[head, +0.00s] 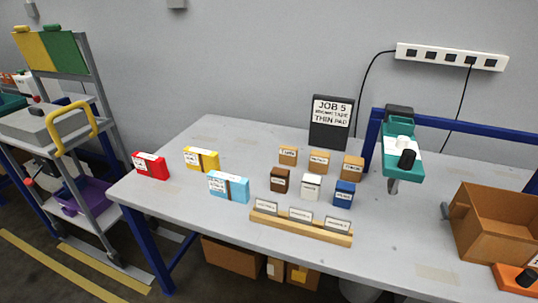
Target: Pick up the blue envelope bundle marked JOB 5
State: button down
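A light blue bundle (228,187) with a brown band and a white label stands on the left part of the grey table (385,248). Its label is too small to read for certain. A yellow bundle (201,159) with a similar band stands behind it and to the left. A red bundle (150,166) stands at the table's left end. A dark sign (331,121) at the back of the table reads JOB 5 and THIN PAD, with a middle line that is hard to read. My gripper is not in view.
Several small boxes (319,162) stand right of the blue bundle, behind a wooden rack (300,227) with labelled slots. A teal device (402,155) hangs from a blue frame. An open brown box (497,222) is at right. The table's front left is clear.

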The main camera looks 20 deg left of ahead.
aim_at(230, 187)
jog(key=i+j+u, duration=0.1)
jog(key=u, duration=1.2)
jog(key=i+l, duration=0.05)
